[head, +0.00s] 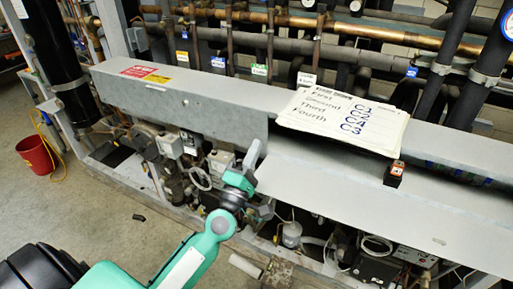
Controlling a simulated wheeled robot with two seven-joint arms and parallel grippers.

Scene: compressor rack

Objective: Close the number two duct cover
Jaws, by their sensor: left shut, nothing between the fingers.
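A long grey metal duct (190,98) runs across the rack from upper left to lower right. On its right section a flat grey cover panel (370,205) stands out toward the front, sloping down, with its front edge free. I see no number on it, so I cannot tell if it is number two. My left gripper (252,157) is shut and empty, its fingers pointing up beside the panel's left end; I cannot tell if they touch it. My right gripper is not in view.
A stack of printed sheets (340,120) lies on the duct's top. A small dark box with an orange top (395,172) stands to its right. Pipes and compressor parts (291,234) fill the space below. A red bucket (36,155) stands on the floor at left.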

